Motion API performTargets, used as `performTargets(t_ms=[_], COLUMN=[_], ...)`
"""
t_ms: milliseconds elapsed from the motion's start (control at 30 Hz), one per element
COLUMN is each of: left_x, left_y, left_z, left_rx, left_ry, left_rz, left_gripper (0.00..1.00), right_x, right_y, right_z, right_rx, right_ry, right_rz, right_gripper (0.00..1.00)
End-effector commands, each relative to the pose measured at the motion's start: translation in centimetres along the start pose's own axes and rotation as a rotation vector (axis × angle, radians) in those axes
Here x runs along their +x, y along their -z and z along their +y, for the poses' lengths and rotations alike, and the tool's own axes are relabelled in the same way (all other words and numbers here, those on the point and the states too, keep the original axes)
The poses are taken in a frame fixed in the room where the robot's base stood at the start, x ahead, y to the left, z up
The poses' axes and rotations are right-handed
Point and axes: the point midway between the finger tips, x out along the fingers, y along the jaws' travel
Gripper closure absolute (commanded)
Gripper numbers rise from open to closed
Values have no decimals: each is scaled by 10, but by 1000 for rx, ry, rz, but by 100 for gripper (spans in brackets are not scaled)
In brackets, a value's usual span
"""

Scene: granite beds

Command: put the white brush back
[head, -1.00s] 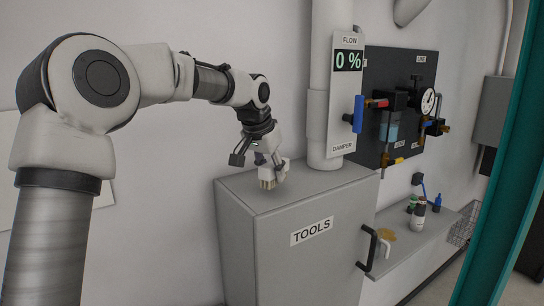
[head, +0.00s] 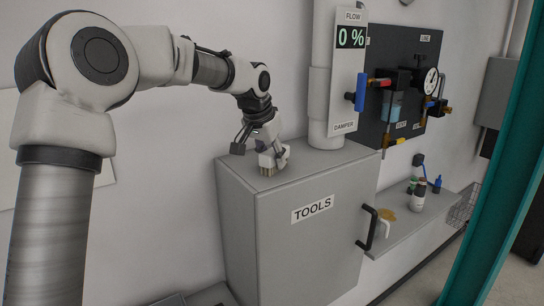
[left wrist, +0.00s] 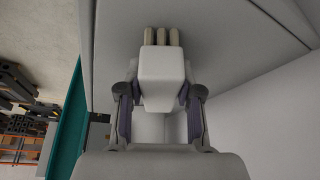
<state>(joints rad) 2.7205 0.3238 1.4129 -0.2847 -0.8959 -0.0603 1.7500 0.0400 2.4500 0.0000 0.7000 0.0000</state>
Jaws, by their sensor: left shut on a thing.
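The white brush (head: 281,155) has a white block body and short tan bristles. My left gripper (head: 266,146) is shut on it, above or at the top of the grey tools cabinet (head: 232,171). The bristles point downward in the head view; I cannot tell whether they touch the cabinet top. In the left wrist view, the brush (left wrist: 162,72) sits between the two fingers of my left gripper (left wrist: 160,101), with its bristles at the far end. My right gripper is not in view.
A white pipe with a flow display (head: 350,38) reading 0 % stands behind the cabinet. A black panel (head: 376,60) with valves and a gauge is on the wall. A shelf (head: 400,231) at the right holds small bottles. A teal post (head: 497,150) stands at the right.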

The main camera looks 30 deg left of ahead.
Motion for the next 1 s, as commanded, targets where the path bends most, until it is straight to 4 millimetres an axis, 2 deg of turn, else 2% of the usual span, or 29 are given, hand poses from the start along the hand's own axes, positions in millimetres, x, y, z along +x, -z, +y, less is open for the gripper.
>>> performTargets(t_ms=[33, 67, 100, 133, 433, 533, 667, 900, 1000], left_x=[2, 1, 1, 1, 0, -9, -35, -95, -111], left_y=[-1, 0, 0, 0, 0, 0, 1, 1, 1], left_z=[0, 0, 0, 0, 0, 0, 0, 0, 0], left_rx=[0, 0, 0, 0, 0, 0, 0, 0, -1], left_ry=[0, 0, 0, 0, 0, 0, 0, 0, 0], left_rz=[0, 0, 0, 0, 0, 1, 5, 3, 1], left_gripper=[93, 55, 41, 36, 36, 36, 36, 36, 36], right_x=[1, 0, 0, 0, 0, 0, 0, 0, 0], right_y=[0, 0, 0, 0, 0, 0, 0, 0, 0], right_z=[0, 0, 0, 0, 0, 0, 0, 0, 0], right_rx=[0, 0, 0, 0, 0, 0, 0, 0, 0], right_ry=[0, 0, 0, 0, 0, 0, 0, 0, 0], right_rz=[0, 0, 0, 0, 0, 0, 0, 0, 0], right_gripper=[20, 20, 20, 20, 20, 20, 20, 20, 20])
